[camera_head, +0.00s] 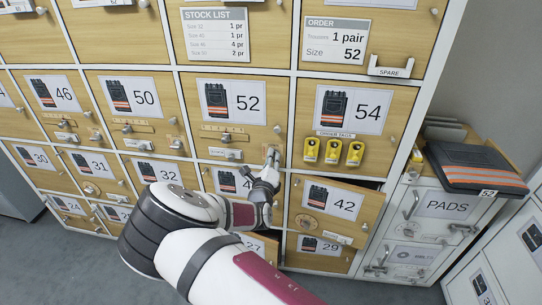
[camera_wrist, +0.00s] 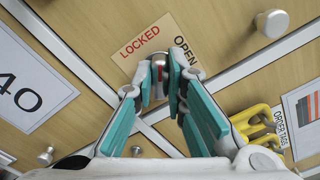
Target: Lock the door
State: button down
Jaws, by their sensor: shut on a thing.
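The door marked 52 (camera_head: 231,98) is a wooden locker door in a white frame and looks flush. At its lower right corner is a label (camera_wrist: 146,42) reading LOCKED in red and OPEN in black. A small metal turn latch (camera_wrist: 158,66) sits just below the label in the wrist view. My gripper (camera_head: 272,160) is at that corner in the head view. Its teal fingers (camera_wrist: 166,82) are shut on the latch and hide part of it, so its exact angle is unclear. A round knob (camera_wrist: 271,23) is on the same door, clear of the fingers.
Three yellow order tags (camera_head: 332,151) hang on the door marked 54 (camera_head: 351,108), right of my gripper. The door marked 42 (camera_head: 332,200) below stands slightly ajar, with a dark gap at its top. A folded dark garment with orange stripes (camera_head: 470,169) lies at right.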

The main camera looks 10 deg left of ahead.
jog(key=shift+a+n+p, duration=0.15)
jog(key=shift+n+p, duration=0.7)
jog(key=shift+n, duration=2.75)
jog(key=c, duration=1.6)
grip_release()
jog(key=shift+w+f, duration=0.1)
jog(key=s, duration=1.2)
jog(key=shift+a, duration=0.2)
